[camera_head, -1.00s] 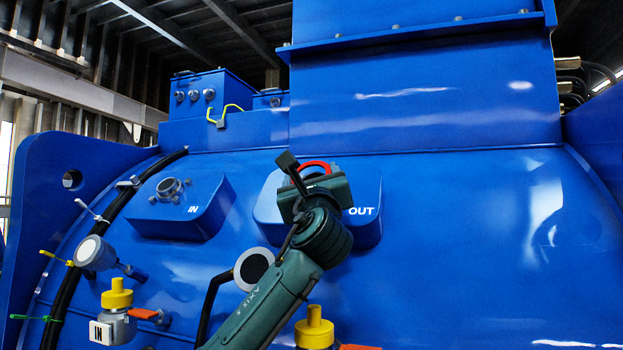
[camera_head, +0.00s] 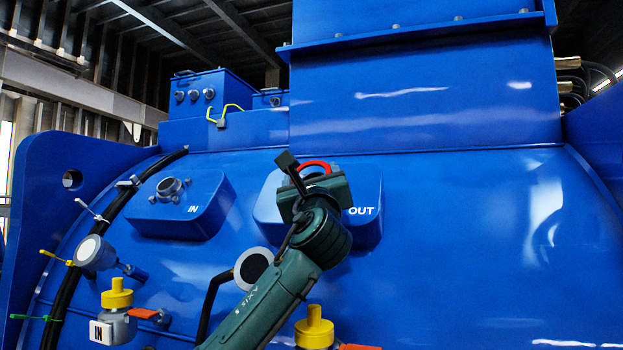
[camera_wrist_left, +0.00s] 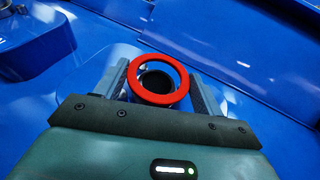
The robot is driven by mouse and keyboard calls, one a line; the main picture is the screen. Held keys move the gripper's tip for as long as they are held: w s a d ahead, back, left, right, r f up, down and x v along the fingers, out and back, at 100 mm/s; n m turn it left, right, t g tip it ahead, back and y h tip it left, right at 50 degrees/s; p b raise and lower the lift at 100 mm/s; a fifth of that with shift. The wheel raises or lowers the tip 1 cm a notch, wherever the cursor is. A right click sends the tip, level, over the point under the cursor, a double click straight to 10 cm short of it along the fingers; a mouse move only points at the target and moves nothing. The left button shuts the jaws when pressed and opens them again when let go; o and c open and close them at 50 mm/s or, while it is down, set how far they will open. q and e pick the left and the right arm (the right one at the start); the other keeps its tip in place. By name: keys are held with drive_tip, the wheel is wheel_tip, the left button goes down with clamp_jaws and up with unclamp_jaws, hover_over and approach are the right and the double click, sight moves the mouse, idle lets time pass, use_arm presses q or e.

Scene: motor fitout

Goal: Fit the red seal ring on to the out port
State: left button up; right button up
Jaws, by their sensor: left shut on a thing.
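The red seal ring (camera_wrist_left: 181,97) is held between the two fingers of my left gripper (camera_wrist_left: 160,82) in the left wrist view. Through the ring I see the dark round opening of the out port (camera_wrist_left: 156,82). I cannot tell whether the ring touches the port. In the head view only the ring's upper arc (camera_head: 315,163) shows above my left gripper (camera_head: 318,172), in front of the blue block marked OUT (camera_head: 365,228). My left wrist hides the out port there. My right gripper is not in view.
A blue block with the IN port (camera_head: 171,188) stands to the left. Below are two round gauges (camera_head: 252,268), black hoses and yellow-capped valves (camera_head: 314,330). The blue casing to the right of the OUT block is clear.

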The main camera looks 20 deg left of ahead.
use_arm(q)
drive_tip(key=shift+w+f, duration=0.85)
drive_tip(key=shift+w, duration=0.1)
drive_tip(key=o, duration=1)
